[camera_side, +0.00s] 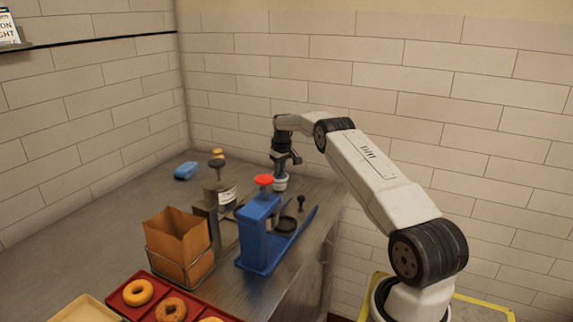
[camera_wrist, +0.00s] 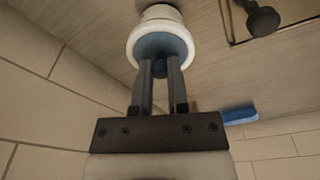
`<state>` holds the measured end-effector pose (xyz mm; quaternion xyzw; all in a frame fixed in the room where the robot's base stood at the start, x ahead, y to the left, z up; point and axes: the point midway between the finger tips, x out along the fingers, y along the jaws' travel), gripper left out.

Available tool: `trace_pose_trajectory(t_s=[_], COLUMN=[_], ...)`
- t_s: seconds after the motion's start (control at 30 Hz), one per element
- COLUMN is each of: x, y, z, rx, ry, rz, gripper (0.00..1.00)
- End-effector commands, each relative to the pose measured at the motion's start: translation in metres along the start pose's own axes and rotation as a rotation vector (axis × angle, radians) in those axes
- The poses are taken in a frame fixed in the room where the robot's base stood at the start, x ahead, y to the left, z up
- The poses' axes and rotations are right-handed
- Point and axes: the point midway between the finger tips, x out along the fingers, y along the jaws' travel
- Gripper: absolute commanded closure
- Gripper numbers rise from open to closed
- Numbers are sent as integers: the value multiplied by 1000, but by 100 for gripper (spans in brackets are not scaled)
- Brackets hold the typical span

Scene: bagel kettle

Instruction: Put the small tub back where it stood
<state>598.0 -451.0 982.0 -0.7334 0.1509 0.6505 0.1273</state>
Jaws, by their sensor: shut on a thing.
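The small tub (camera_side: 280,183) is white and sits under my gripper (camera_side: 283,164) near the back right part of the counter in the side view. In the wrist view the small tub (camera_wrist: 139,33) has a white rim and a blue-grey top with a dark knob. My gripper (camera_wrist: 160,66) points down in the side view, with its two fingers closed at the knob. The tub looks upright. I cannot tell whether its base touches the counter. The blue stand partly blocks the space in front of it.
A blue stand (camera_side: 258,230) with a red top stands in front of the tub. A blue block (camera_side: 186,170) lies at the back left.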

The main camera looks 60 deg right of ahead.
Motion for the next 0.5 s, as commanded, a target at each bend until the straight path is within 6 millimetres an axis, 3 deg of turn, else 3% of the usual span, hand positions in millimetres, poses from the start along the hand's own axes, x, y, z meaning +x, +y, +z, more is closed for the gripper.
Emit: trace_pose_trajectory(t_s=[0.27,0.3,0.4,0.5], x=[2,2,2,2], y=[0,0,0,0], z=[0,0,0,0], rx=[0,0,0,0], ry=[1,0,0,0], rz=[0,0,0,0], gripper=[100,75,46,46])
